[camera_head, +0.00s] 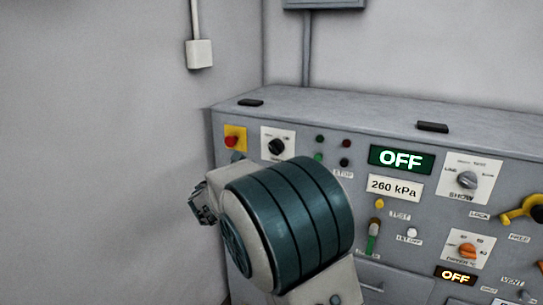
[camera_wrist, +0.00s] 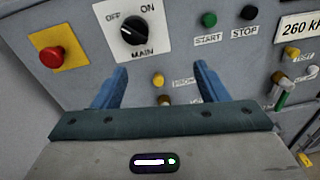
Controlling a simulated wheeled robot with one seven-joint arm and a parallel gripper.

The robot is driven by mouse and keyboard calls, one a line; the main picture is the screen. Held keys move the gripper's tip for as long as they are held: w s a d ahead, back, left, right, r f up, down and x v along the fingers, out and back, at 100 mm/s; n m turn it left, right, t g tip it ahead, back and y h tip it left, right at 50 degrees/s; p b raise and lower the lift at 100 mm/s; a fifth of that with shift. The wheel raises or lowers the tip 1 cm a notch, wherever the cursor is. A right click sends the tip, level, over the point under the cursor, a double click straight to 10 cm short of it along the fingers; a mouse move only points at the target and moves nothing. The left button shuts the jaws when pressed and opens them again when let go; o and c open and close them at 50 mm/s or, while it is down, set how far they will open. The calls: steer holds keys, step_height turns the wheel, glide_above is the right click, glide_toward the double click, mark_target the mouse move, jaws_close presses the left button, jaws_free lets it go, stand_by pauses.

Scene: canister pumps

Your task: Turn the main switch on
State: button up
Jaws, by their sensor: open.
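The main switch (camera_wrist: 133,30) is a black round knob on a white plate marked OFF, ON and MAIN. Its pale mark seems to lie on the OFF side, at upper left. In the head view the switch (camera_head: 277,146) sits on the upper left of the panel front. My gripper (camera_wrist: 160,77) is open, with two blue fingers apart and nothing between them. In the wrist view the fingertips lie below the switch plate and reach toward the panel, not around the knob. In the head view my gripper (camera_head: 203,203) is at the left, partly hidden by my wrist.
A red button (camera_wrist: 51,57) on a yellow plate is left of the switch. START (camera_wrist: 209,19) and STOP (camera_wrist: 249,12) buttons are to its right. A green display (camera_head: 401,159) reads OFF, above a 260 kPa label (camera_head: 394,188). A yellow lever (camera_head: 522,210) sticks out at far right.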

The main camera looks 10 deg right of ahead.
mark_target(273, 150)
steer(key=w+d, duration=0.1)
steer(key=w, duration=0.3)
steer(key=w+d+n+t+p, duration=0.1)
steer(key=w+d, duration=0.1)
steer(key=w, duration=0.2)
steer(key=w+d+n, duration=0.1)
steer(key=w+d, duration=0.1)
steer(key=w, duration=0.2)
steer(key=shift+w+d+r+t, duration=0.2)
steer(key=shift+w+r+t, duration=0.1)
steer(key=shift+w, duration=0.1)
steer(key=shift+f, duration=0.1)
steer(key=c, duration=1)
